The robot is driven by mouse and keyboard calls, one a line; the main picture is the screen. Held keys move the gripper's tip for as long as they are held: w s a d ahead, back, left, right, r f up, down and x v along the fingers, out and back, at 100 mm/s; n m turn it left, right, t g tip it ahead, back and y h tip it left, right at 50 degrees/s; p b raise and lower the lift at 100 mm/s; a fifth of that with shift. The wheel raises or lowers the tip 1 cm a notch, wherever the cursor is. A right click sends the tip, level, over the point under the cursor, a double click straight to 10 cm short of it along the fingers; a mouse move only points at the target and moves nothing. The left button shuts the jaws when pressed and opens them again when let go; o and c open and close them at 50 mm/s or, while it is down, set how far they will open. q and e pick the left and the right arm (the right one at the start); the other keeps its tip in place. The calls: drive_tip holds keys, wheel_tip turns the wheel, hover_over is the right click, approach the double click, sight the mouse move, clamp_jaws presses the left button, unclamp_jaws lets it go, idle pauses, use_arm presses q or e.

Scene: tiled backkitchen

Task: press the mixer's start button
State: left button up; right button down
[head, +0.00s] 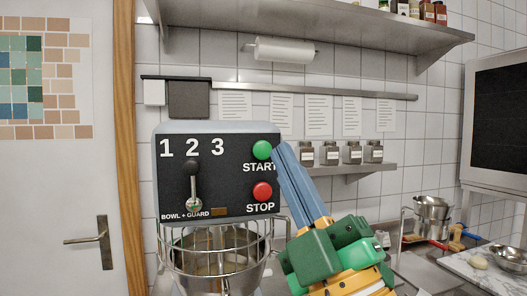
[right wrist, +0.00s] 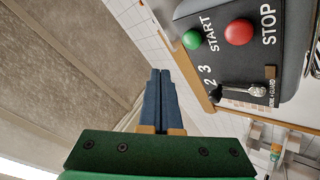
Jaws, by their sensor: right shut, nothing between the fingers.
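The mixer's dark control panel (head: 225,180) faces me, marked 1 2 3, with a lever (head: 193,190). The green start button (head: 262,150) is at its upper right, above the red stop button (head: 263,191). In the right wrist view the start button (right wrist: 192,39) and stop button (right wrist: 238,32) both show uncovered. My right gripper (head: 280,147) is shut and empty, its blue fingers pointing up, tips just right of the start button in the head view. In the right wrist view a gap shows between the fingertips (right wrist: 160,72) and the button. My left gripper is not in view.
A wire guard (head: 215,262) surrounds the bowl below the panel. A shelf with several jars (head: 352,153) is on the tiled wall behind my right gripper. A counter with pots (head: 432,210) is at the right; a door (head: 75,200) is at the left.

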sight(262, 150)
drive_tip(key=shift+w+a, duration=0.25)
drive_tip(key=shift+w, duration=0.45)
drive_tip(key=shift+w+a, duration=0.2)
drive_tip(key=shift+w, duration=0.5)
drive_tip(key=shift+w+a, duration=0.25)
drive_tip(key=shift+w, duration=0.45)
drive_tip(key=shift+w, duration=0.1)
drive_tip(key=shift+w+a, duration=0.15)
drive_tip(key=shift+w, duration=0.15)
